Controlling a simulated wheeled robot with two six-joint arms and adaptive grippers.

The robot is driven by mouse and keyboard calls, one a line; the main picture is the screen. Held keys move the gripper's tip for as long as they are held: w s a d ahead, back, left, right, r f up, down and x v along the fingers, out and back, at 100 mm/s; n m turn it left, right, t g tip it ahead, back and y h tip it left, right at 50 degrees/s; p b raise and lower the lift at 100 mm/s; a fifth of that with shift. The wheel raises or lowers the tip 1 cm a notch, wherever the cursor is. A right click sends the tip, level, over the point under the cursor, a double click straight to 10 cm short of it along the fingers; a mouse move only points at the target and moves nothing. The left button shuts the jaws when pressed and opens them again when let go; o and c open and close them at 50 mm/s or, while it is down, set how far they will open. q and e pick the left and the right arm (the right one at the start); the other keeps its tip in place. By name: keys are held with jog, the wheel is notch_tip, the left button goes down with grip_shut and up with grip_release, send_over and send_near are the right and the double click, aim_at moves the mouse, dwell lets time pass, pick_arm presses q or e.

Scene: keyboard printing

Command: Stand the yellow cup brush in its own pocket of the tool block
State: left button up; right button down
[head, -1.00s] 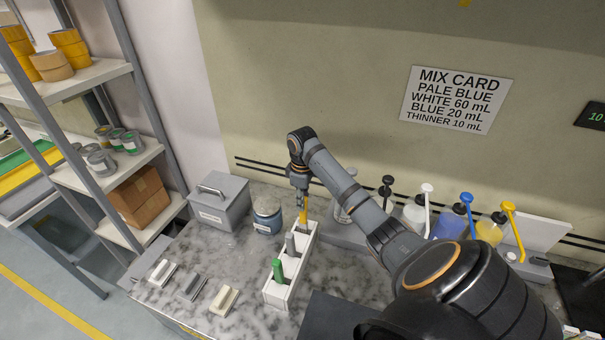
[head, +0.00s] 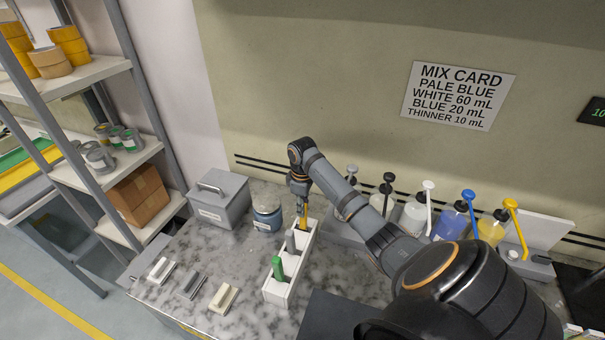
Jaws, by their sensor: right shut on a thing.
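The white tool block (head: 277,293) stands on the marble-look counter. A green-handled tool (head: 278,268) stands in its near pocket and a grey-handled one (head: 291,241) in its middle pocket. My right gripper (head: 302,205) is over the far end of the block, pointing down. It is shut on the yellow cup brush (head: 303,222), which is upright at the far pocket. The brush's lower end is hidden by the block, so how deep it sits cannot be told. My left gripper is not in view.
A grey lidded box (head: 219,203) and a blue-labelled jar (head: 267,213) stand left of the block. Several small blocks lie at the front left. Pump bottles, one with a yellow pump (head: 492,228), stand along the wall at right. A dark panel (head: 335,318) lies in front.

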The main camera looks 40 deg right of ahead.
jog(key=c, duration=1.1)
grip_release()
jog(key=shift+c, duration=0.2)
notch_tip(320, 180, up, 2)
jog(key=shift+r+p, duration=0.15)
jog(key=shift+p, duration=0.55)
jog(key=shift+r, duration=2.4)
